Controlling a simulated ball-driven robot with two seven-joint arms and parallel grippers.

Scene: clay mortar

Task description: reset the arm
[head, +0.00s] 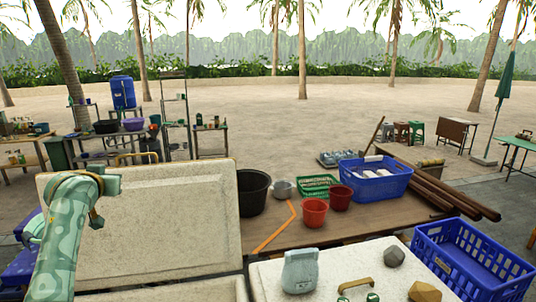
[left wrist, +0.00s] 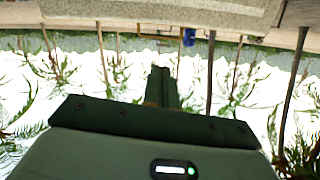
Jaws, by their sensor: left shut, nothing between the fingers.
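My left arm (head: 68,230) rises at the left of the head view, in front of the pale stone slab (head: 170,215). The fingers of my left gripper (left wrist: 161,72) show in the left wrist view as one narrow dark green column, closed together and empty. They point toward an upside-down view of palms and bright sky, touching nothing. In the head view I cannot clearly make out the fingertips. My right gripper is not in view.
A light worktop (head: 330,268) in front holds a pale blue-grey bag or container (head: 300,271), stones (head: 394,256) and a brown-handled tool (head: 355,284). Behind stand red buckets (head: 315,213), a black tub (head: 252,195) and a blue basket (head: 374,184). A blue crate (head: 470,265) stands right.

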